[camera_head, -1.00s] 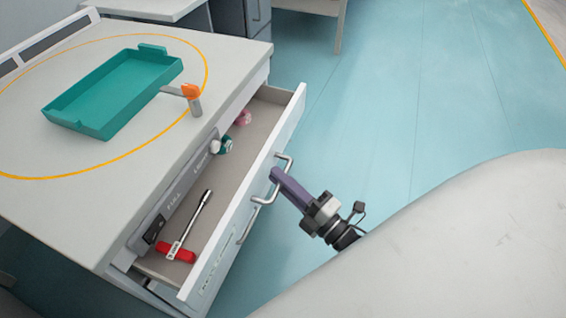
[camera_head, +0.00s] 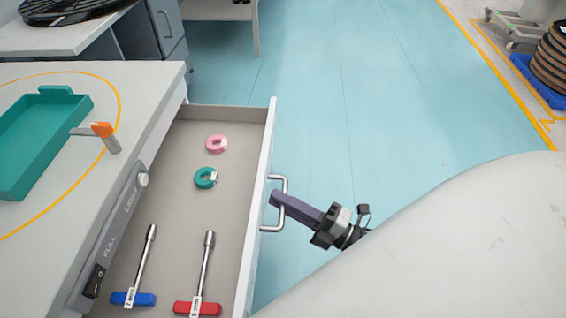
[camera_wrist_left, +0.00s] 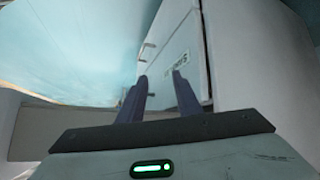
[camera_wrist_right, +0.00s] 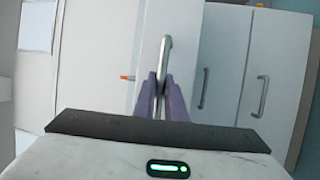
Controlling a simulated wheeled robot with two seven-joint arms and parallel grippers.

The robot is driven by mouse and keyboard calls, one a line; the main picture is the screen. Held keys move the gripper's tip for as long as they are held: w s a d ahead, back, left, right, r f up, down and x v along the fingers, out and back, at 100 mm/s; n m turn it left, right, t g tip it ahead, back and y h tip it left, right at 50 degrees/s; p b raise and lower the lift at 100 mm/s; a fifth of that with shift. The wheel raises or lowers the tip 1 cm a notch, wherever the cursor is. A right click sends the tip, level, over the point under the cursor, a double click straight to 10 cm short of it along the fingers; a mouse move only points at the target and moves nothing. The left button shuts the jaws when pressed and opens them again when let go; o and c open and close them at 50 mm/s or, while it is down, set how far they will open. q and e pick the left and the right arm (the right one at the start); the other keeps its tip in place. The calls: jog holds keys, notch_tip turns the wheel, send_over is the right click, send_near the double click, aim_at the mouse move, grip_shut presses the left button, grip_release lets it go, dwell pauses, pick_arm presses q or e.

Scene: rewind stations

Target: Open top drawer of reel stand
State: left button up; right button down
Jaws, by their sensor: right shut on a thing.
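The top drawer (camera_head: 258,190) of the reel stand (camera_head: 148,120) is pulled well out, and its inside shows in the head view. My right gripper (camera_head: 276,197) is shut on the drawer's metal handle (camera_head: 283,215). The right wrist view also shows the handle (camera_wrist_right: 166,48) between the two fingers (camera_wrist_right: 161,92). My left gripper (camera_wrist_left: 160,86) shows only in its wrist view. Its fingers are apart with nothing between them, and a pale cabinet face lies beyond.
The drawer holds a pink ring (camera_head: 216,143), a green ring (camera_head: 205,177), a blue-handled tool (camera_head: 133,298) and a red-handled tool (camera_head: 197,307). A green tray (camera_head: 35,140) stands on top. Blue floor (camera_head: 390,90) is clear to the right.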

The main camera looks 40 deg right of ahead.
jog(key=c, duration=1.8)
grip_release()
jog(key=shift+s, duration=0.1)
jog(key=v, duration=1)
jog(key=shift+d+f, duration=0.1)
jog(key=shift+d, duration=0.05)
